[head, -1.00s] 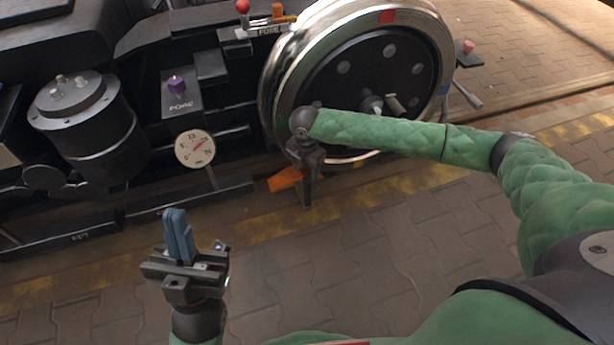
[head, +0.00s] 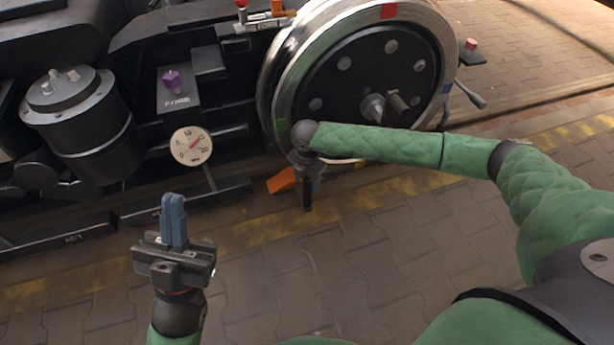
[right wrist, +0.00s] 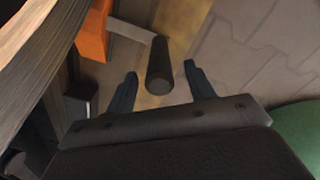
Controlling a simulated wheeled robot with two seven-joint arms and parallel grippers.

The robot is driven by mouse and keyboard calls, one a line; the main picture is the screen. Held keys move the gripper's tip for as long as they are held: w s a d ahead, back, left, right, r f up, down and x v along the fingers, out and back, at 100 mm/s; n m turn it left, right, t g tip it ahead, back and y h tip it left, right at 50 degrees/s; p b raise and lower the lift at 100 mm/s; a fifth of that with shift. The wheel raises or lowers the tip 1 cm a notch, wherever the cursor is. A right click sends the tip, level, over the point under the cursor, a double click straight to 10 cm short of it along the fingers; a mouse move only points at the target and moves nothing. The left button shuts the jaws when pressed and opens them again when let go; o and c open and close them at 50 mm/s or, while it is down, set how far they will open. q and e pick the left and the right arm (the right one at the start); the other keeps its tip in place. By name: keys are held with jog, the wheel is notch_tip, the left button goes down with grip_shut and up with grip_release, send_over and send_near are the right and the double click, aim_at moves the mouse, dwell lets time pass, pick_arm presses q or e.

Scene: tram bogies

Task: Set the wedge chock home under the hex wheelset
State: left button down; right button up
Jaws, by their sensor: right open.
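The wedge chock (head: 281,181) is an orange block on the floor at the lower left of the wheel (head: 345,100). I take this large steel-rimmed wheel with a dark disc for the hex wheelset; no hex mark is clear. In the right wrist view the chock (right wrist: 93,32) is at the upper left, with a dark round handle (right wrist: 160,65) beside it. My right gripper (right wrist: 161,70) is open, its fingers on either side of the handle with gaps. The wrist (head: 304,168) partly hides the chock. My left gripper (head: 173,209) points up, blue fingers together, apart from everything.
A round dial gauge (head: 191,146), a dark cylinder (head: 85,125) and a purple knob (head: 171,79) stand left of the wheel. A lever (head: 469,95) sticks out at its right. The paved floor (head: 390,260) in front is clear.

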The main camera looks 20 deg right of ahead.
jog(key=shift+f+b, duration=0.35)
jog(key=shift+f, duration=0.55)
grip_shut()
